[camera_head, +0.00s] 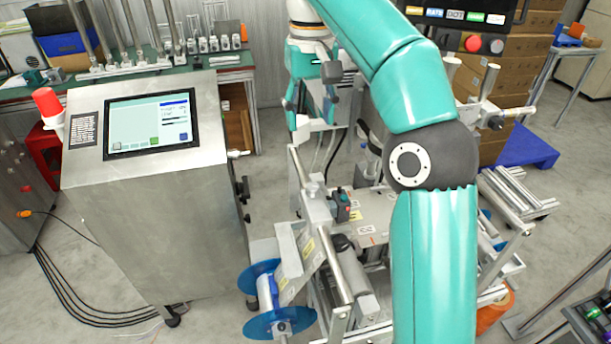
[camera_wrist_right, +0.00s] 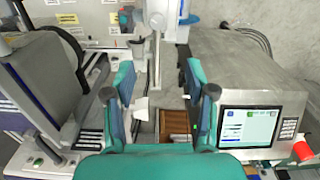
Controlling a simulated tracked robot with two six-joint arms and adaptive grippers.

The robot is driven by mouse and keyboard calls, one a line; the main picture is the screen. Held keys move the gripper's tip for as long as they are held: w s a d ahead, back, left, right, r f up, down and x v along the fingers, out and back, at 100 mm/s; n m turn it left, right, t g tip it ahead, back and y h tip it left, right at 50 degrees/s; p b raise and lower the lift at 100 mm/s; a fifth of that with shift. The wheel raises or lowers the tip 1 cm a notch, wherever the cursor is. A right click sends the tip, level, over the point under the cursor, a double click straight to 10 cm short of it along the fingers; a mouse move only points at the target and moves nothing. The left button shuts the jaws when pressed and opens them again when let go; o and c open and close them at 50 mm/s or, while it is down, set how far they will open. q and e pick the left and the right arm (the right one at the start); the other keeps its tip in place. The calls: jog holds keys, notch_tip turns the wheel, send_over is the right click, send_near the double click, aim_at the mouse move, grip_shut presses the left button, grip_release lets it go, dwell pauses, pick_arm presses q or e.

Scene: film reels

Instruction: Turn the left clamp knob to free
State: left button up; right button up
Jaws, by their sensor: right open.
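My right gripper (camera_head: 314,108) points down behind the steel frame of the reel machine (camera_head: 382,207), beyond the touchscreen cabinet. In the right wrist view its two teal and dark fingers (camera_wrist_right: 158,75) are spread apart, with nothing held between them. A pale part and a steel bar (camera_wrist_right: 155,60) show beyond the gap. A dark knob (camera_head: 495,122) sits on a steel bar at the machine's right side. I cannot tell for certain which part is the left clamp knob; my arm covers part of the machine. My left gripper is not in view.
The steel cabinet (camera_head: 150,225) with a screen and red lamp (camera_head: 47,102) stands at left. A blue reel (camera_head: 275,300) hangs at the machine's front. A workbench (camera_head: 40,96) and stacked boxes (camera_head: 515,75) stand behind. Cables (camera_head: 75,295) lie on the floor.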

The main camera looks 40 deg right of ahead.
aim_at(313, 185)
jog(key=f+b, duration=0.2)
jog(key=f, duration=0.3)
jog(key=f+b, duration=0.2)
jog(key=f, duration=0.2)
jog(key=f+b, duration=0.2)
jog(key=f, duration=0.3)
jog(key=shift+s+d+f, duration=0.2)
jog(key=shift+s+f, duration=0.1)
jog(key=shift+f, duration=0.7)
